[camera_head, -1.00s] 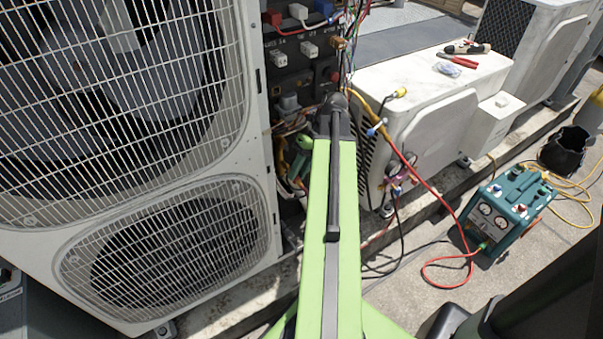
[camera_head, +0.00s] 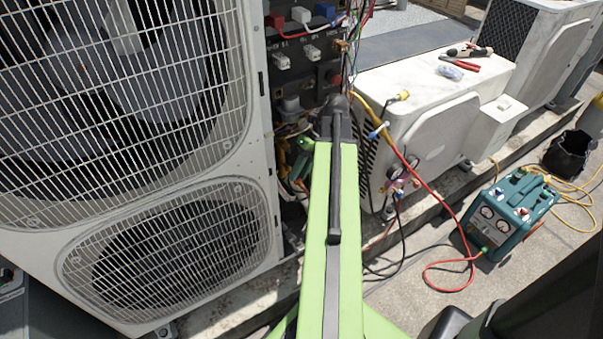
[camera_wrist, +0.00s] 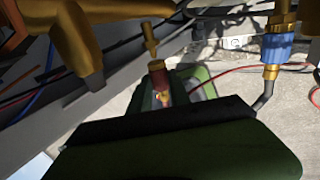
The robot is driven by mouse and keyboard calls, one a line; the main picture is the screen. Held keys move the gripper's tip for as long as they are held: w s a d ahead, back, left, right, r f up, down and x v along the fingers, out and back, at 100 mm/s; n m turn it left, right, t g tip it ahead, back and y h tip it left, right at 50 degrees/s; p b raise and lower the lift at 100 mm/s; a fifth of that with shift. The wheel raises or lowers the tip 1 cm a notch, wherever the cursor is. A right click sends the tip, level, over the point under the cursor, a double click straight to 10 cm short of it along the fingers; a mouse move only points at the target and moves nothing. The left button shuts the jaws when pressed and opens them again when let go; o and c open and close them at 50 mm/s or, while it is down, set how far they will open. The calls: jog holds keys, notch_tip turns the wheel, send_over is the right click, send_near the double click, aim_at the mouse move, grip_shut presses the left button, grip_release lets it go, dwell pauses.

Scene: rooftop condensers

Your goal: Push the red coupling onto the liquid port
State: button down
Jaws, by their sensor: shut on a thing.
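The red coupling (camera_wrist: 158,76) is in the wrist view, dark red and tilted slightly, between the green fingers of my gripper (camera_wrist: 172,92). My gripper is shut on it. A thin brass stem (camera_wrist: 150,40) rises just beyond the coupling; I cannot tell whether it is the port or part of the coupling, or whether they touch. A large brass valve body (camera_wrist: 80,42) fills the upper left of the wrist view. In the head view my own arm hides the coupling and most of the gripper, beside the open condenser (camera_head: 245,80).
A blue coupling (camera_wrist: 277,48) on brass fittings stands at the right in the wrist view. A red hose (camera_head: 465,262) runs to a teal machine (camera_head: 507,213) on the roof. Loose wires (camera_head: 358,30) hang near the arm. A white condenser (camera_head: 440,135) stands to the right.

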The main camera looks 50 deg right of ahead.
jog(key=shift+w+d, duration=0.2)
jog(key=shift+w, duration=0.35)
jog(key=shift+w+d, duration=0.15)
jog(key=shift+w, duration=0.35)
dwell(1.0)
jog(key=c, duration=1.1)
grip_release()
jog(key=s, duration=0.2)
jog(key=s+a, duration=0.1)
jog(key=s, duration=0.1)
jog(key=s+a, duration=0.1)
jog(key=s, duration=0.2)
jog(key=shift+a, duration=0.15)
